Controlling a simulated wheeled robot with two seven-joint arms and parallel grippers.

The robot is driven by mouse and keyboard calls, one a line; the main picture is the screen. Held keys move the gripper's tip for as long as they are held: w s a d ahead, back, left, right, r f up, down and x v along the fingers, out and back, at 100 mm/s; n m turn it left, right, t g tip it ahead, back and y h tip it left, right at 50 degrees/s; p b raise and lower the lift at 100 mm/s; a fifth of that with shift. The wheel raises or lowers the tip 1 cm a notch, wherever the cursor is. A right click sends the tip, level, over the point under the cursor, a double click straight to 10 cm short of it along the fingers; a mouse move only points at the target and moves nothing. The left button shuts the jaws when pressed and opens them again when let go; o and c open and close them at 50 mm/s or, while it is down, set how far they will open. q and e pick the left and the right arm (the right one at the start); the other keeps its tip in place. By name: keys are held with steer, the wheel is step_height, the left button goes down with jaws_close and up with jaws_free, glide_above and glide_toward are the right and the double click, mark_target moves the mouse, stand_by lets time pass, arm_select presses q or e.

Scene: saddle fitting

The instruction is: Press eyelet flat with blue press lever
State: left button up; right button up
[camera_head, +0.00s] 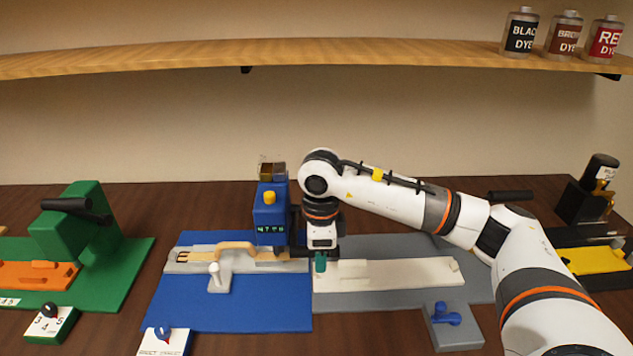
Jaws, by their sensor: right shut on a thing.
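The blue press (270,222) stands upright on a blue mat (235,312), with a yellow knob on its top and a lit display on its front. A tan strap (232,247) lies in the pale holder (190,262) and runs under the press head. The eyelet is too small or hidden to make out. My right gripper (320,262) points down at the right side of the press. It is shut on the press lever, which it mostly hides. A small teal piece shows at the fingertips. My left gripper is not in view.
A green press (80,225) with a black handle stands at left. A grey mat (395,300) with a white strip (400,272) lies at right, beside a blue-knobbed box (452,325). A black press (590,200) stands far right. Dye bottles (563,38) stand on the shelf (330,55).

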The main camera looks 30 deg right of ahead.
steer(key=shift+w+d+r+p, duration=0.15)
steer(key=shift+r+p, duration=0.3)
steer(key=shift+r, duration=0.4)
steer(key=shift+w+a+r+p, duration=0.15)
steer(key=shift+r+p, duration=0.25)
steer(key=shift+r, duration=0.5)
steer(key=shift+w+d+r+p, duration=0.2)
steer(key=shift+r+p, duration=0.25)
steer(key=shift+r, duration=0.4)
steer(key=w+d+r+p, duration=0.2)
steer(key=w+r, duration=0.1)
steer(key=r, duration=0.2)
steer(key=shift+w+d+r+p, duration=0.15)
steer(key=shift+r+p, duration=0.05)
steer(key=shift+p, duration=0.1)
steer(key=shift+w, duration=0.1)
steer(key=shift+w+d+r, duration=0.4)
steer(key=shift+w+r, duration=0.05)
steer(key=shift+w, duration=0.05)
steer(key=shift+o, duration=0.4)
steer(key=shift+w+d, duration=0.1)
steer(key=shift+w, duration=0.05)
steer(key=shift+o, duration=0.4)
steer(key=shift+r+p, duration=0.1)
steer(key=shift+p, duration=0.2)
